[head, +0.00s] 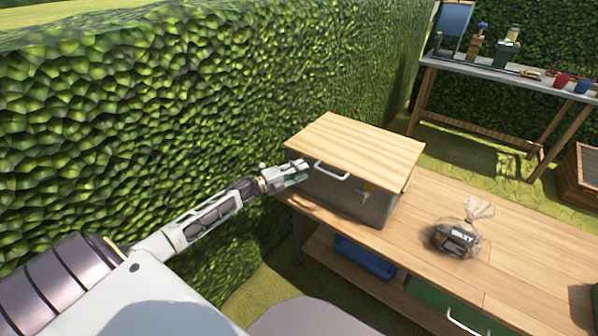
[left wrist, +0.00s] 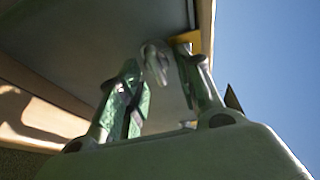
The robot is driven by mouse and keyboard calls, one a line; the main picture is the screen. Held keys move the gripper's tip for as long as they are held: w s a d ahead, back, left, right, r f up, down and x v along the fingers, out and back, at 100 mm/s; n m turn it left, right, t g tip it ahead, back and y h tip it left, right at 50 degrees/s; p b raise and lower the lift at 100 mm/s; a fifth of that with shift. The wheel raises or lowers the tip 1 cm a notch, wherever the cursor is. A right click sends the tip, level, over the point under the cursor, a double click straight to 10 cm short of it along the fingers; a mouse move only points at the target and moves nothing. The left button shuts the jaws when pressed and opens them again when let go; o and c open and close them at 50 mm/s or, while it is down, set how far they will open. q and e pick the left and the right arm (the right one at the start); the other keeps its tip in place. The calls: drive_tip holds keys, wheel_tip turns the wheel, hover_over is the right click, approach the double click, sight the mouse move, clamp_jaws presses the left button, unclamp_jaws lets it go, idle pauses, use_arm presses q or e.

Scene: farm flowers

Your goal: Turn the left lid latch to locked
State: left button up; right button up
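The box (head: 345,203) has a pale wooden lid (head: 360,150), lying closed on top, and a white front handle (head: 331,171). A small yellow latch (head: 366,187) shows on its front, right of the handle. My left gripper (head: 300,173) is at the box's left front corner, just under the lid edge, and hides that area. In the left wrist view its fingers (left wrist: 157,70) stand apart, with a grey rounded piece (left wrist: 155,62) between their tips. A yellow piece (left wrist: 187,37) shows behind, by the lid edge. I cannot tell whether the fingers touch either. My right gripper is out of view.
The box stands on a wooden bench (head: 510,255). A tied bag (head: 457,237) sits to its right, and a blue bin (head: 365,257) is on the shelf below. A hedge (head: 180,110) rises at left. Another table (head: 480,75) with pots and tools is at back right.

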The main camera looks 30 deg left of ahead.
use_arm(q)
drive_tip(key=v, duration=0.7)
drive_tip(key=shift+s, duration=0.2)
idle(0.6)
drive_tip(key=shift+a, duration=0.1)
idle(0.3)
